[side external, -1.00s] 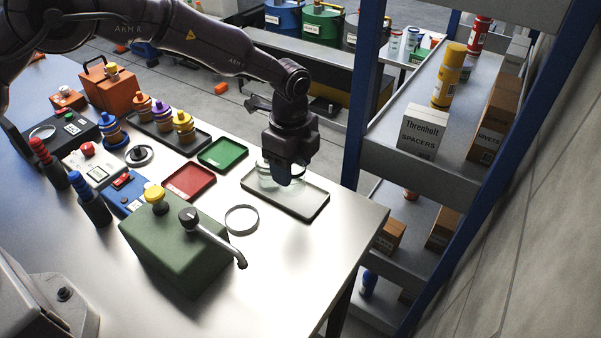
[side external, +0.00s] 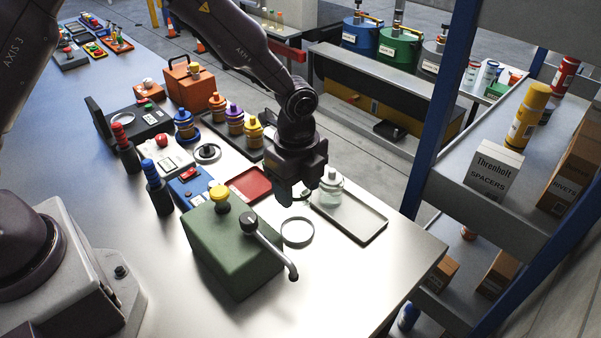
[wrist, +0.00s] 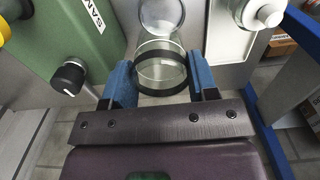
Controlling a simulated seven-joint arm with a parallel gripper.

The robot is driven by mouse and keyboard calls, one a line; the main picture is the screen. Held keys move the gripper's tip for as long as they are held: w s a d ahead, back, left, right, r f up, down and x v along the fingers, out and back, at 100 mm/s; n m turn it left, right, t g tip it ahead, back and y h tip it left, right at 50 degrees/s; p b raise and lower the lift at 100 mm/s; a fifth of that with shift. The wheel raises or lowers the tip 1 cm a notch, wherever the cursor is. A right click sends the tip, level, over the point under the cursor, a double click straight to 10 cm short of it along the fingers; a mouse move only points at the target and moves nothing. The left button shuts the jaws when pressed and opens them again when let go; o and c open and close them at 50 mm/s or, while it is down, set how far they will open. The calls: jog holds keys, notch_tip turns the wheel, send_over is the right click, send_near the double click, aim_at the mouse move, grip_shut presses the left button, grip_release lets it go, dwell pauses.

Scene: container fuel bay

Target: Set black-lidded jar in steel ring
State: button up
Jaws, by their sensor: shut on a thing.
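My gripper (wrist: 160,82) is shut on a clear glass jar (wrist: 160,68) with dark bands, held between its blue fingers in the wrist view. In the side view my gripper (side external: 287,192) hangs above the table, just behind the steel ring, and hides most of the held jar. The steel ring (side external: 297,245) lies flat on the table, right of the green box. In the wrist view the ring (wrist: 140,18) shows just beyond the jar, partly covered by it. The jar is apart from the ring in the side view.
A grey tray (side external: 372,230) with a white-lidded jar (side external: 330,188) stands right of my gripper. The green box (side external: 232,250) with a yellow knob and a bent lever (side external: 272,246) stands close to the ring. A red tray (side external: 250,184) lies behind. The table's front right is clear.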

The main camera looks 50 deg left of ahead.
jog(key=shift+w+a+f, duration=0.15)
jog(key=shift+a+f, duration=0.05)
jog(key=shift+f, duration=2.5)
jog(key=shift+f, duration=0.7)
jog(key=o, duration=1.4)
jog(key=shift+r, duration=4)
jog(key=shift+r, duration=0.1)
